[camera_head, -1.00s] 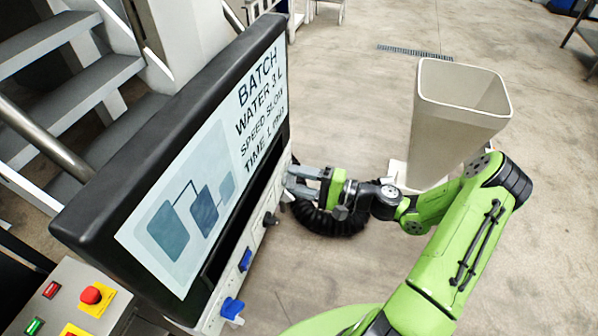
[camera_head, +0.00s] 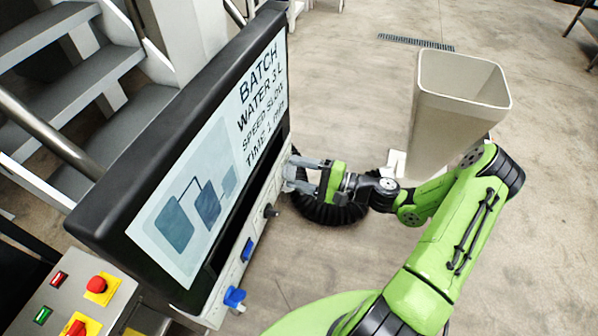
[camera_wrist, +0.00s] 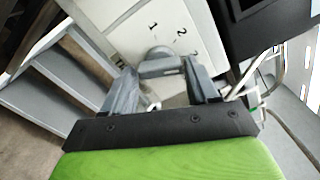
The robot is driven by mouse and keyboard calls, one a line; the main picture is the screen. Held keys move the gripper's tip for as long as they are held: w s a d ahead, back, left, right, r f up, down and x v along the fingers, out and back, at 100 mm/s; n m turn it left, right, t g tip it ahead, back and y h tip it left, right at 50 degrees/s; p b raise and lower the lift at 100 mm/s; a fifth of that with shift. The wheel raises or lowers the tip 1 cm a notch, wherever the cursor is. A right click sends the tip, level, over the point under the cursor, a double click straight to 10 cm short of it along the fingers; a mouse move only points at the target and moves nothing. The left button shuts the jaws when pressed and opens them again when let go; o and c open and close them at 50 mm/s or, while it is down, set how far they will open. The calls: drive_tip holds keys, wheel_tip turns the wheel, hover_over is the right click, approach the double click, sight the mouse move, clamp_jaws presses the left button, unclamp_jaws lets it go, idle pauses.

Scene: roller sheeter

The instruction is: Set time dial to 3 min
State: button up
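The time dial (camera_wrist: 158,54) is a grey knob on a white panel in the wrist view, with the printed numbers 1 and 2 beside it. My gripper (camera_wrist: 162,72) is at the dial, its two fingers apart on either side of the knob. I cannot tell how firmly they touch it. In the head view my gripper (camera_head: 295,174) is at the far end of the control strip and hides the dial. The screen (camera_head: 205,170) reads batch, water 3 L, speed slow, and a time line that looks like 1 min.
A black knob (camera_head: 270,211) and two blue knobs (camera_head: 247,250) (camera_head: 234,297) sit nearer on the strip. A button box (camera_head: 75,305) stands at lower left. Grey stairs (camera_head: 75,95) rise behind the screen. A tall beige bin (camera_head: 450,110) stands behind my arm. Open floor lies right.

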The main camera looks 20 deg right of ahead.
drive_tip(key=shift+o, duration=1.1)
drive_tip(key=v, duration=1.5)
drive_tip(key=shift+s+d, duration=0.25)
drive_tip(key=shift+d, duration=0.05)
drive_tip(key=shift+r, duration=0.1)
